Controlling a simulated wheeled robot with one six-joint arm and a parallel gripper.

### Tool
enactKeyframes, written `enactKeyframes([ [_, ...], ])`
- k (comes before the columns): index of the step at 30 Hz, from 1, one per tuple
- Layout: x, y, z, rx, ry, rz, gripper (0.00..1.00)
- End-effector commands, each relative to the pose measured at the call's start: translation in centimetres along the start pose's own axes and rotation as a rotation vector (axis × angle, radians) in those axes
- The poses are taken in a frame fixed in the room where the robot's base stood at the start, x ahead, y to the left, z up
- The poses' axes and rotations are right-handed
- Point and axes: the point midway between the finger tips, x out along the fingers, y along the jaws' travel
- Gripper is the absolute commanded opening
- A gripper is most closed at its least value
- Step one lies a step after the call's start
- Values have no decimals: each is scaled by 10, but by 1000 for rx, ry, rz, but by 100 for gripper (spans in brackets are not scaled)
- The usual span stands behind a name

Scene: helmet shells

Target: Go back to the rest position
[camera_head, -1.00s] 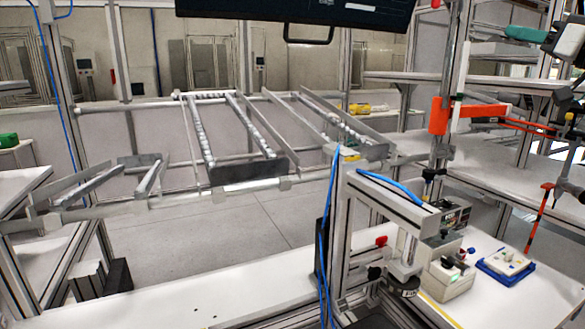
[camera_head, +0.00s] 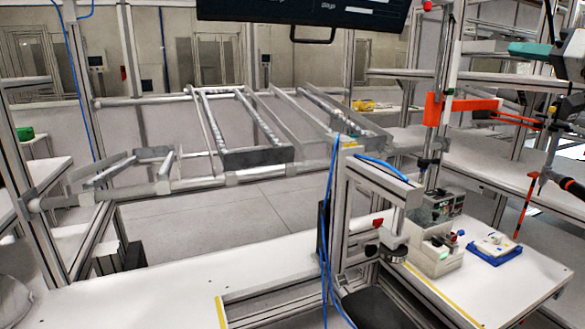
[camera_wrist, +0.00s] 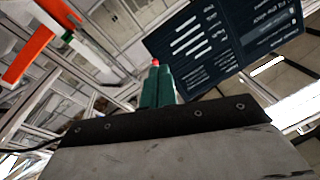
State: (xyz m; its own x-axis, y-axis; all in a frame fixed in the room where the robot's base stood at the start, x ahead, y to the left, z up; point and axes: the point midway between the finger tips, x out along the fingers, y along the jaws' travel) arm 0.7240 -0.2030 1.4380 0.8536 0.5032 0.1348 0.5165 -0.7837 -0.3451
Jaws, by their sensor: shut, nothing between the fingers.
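My gripper (camera_head: 530,49) is at the upper right of the head view, its teal fingers pointing left. In the wrist view, the teal fingers of my gripper (camera_wrist: 156,82) lie together, with a red tip at the far end. Nothing is held between them. They are raised in the air, apart from the bench. A dark screen (camera_wrist: 215,45) shows behind them in the wrist view. No helmet shell is clearly in view.
A white workbench (camera_head: 170,290) carries a metal frame fixture (camera_head: 375,180), a pale device (camera_head: 432,255) and a blue tray (camera_head: 495,252). A roller rack (camera_head: 235,158) stands behind. An orange bracket (camera_head: 433,108) is near my gripper. A screen (camera_head: 310,15) hangs above.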

Motion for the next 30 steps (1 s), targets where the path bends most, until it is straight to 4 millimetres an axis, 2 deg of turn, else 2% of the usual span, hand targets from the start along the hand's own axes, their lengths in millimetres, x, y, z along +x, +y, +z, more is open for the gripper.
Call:
enactKeyframes([
  [4,-4,1,44,158,-143,34,0],
  [8,-10,-10,94,307,-308,77,0],
  [11,-18,-29,143,426,-472,130,0],
  [14,-36,-56,204,542,-684,224,0],
  [15,-48,-70,230,579,-778,275,0],
  [18,-86,-100,290,621,-1001,431,0],
  [21,-131,-125,337,583,-1188,601,0],
  [24,-177,-141,370,462,-1323,751,0],
  [27,-210,-150,389,294,-1402,824,0],
  [30,-224,-158,397,160,-1438,804,0],
])
